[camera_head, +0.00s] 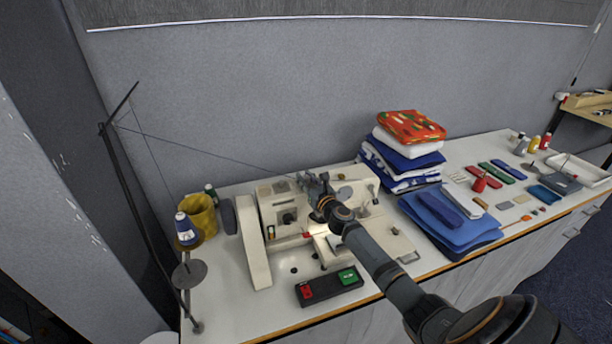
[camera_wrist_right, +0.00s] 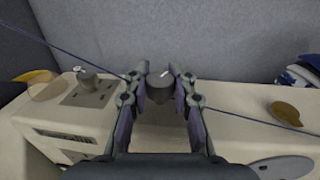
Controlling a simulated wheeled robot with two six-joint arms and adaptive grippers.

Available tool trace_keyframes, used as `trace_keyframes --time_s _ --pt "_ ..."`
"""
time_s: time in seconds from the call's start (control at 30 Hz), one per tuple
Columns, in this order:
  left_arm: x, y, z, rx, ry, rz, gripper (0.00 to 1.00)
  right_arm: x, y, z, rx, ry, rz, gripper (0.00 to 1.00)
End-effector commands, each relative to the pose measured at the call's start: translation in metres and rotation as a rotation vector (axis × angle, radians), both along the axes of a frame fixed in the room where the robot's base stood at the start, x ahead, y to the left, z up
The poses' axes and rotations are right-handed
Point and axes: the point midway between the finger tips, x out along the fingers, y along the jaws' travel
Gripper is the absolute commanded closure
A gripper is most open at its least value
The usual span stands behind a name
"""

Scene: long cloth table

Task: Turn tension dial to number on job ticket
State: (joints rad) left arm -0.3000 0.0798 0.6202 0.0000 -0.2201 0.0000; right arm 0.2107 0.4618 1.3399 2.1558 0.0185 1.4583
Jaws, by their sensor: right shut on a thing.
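The cream sewing machine (camera_head: 262,200) stands on the table, with my right arm reaching over it. My right gripper (camera_head: 316,184) is at the top of the machine. In the right wrist view its fingers are shut on a dark grey dial (camera_wrist_right: 158,88) with a short white mark on top, which leans up to the right. No numbers around this dial are readable. A second grey knob (camera_wrist_right: 88,80) sits on a grey plate to the left, apart from the fingers. I cannot make out a job ticket with a readable number. My left gripper is out of view.
A thread (camera_wrist_right: 60,48) runs across behind the fingers. A red and green switch box (camera_head: 330,286) lies in front. Folded cloths (camera_head: 408,150) stand right.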

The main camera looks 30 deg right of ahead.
Motion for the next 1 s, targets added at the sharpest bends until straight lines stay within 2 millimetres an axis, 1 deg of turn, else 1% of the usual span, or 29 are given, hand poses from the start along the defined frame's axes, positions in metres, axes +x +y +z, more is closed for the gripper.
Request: trace_keyframes --time_s 0.03,0.3,0.53,0.7,1.0 --pt "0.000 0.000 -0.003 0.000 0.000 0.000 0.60 0.000 -0.002 -0.002 -0.004 0.002 0.039 1.00" --pt "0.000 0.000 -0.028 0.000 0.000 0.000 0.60 0.000 -0.001 -0.006 -0.001 0.000 0.256 1.00" --pt "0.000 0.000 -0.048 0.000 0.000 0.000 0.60 0.001 0.000 -0.005 -0.001 0.000 0.380 1.00" --pt "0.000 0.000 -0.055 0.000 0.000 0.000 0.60 0.000 0.000 -0.003 0.000 0.001 0.432 1.00" --pt "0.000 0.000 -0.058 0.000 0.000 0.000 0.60 0.000 0.000 -0.002 0.000 0.003 0.461 1.00"
